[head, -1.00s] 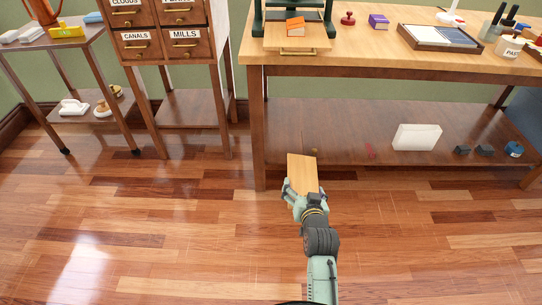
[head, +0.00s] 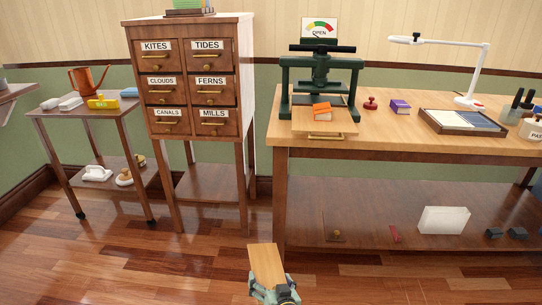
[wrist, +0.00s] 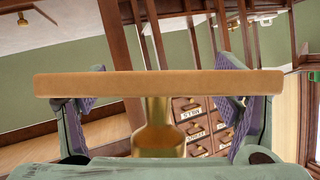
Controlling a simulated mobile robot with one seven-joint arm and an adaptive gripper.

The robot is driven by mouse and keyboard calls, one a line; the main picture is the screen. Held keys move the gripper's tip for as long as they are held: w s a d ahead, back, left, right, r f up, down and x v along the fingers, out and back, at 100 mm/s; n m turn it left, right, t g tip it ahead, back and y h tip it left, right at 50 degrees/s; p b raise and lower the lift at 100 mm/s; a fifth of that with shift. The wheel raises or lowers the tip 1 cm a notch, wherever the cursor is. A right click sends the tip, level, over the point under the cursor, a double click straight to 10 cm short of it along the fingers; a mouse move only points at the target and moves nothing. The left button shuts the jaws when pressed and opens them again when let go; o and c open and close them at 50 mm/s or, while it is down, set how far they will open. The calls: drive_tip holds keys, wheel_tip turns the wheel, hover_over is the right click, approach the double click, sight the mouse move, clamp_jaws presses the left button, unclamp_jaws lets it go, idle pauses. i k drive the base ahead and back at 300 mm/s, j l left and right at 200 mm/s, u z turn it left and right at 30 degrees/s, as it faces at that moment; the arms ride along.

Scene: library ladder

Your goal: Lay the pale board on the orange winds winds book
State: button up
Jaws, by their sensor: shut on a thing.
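The pale board (head: 265,266) is held in my gripper (head: 274,290), low in front of the workbench. In the wrist view the board (wrist: 160,84) spans edge-on between the purple-padded fingers of my gripper (wrist: 160,105), which is shut on it. The orange book (head: 322,109) lies on the pale wooden bed (head: 335,124) of the dark green press, on the workbench top. The press (head: 321,72) frame stands over and behind the book. The lettering on the book is too small to read.
Open floor lies in front.

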sight(323, 112)
drive_tip(key=i+l+u, duration=0.1)
drive_tip(key=l+u, duration=0.9)
drive_tip(key=l, duration=0.9)
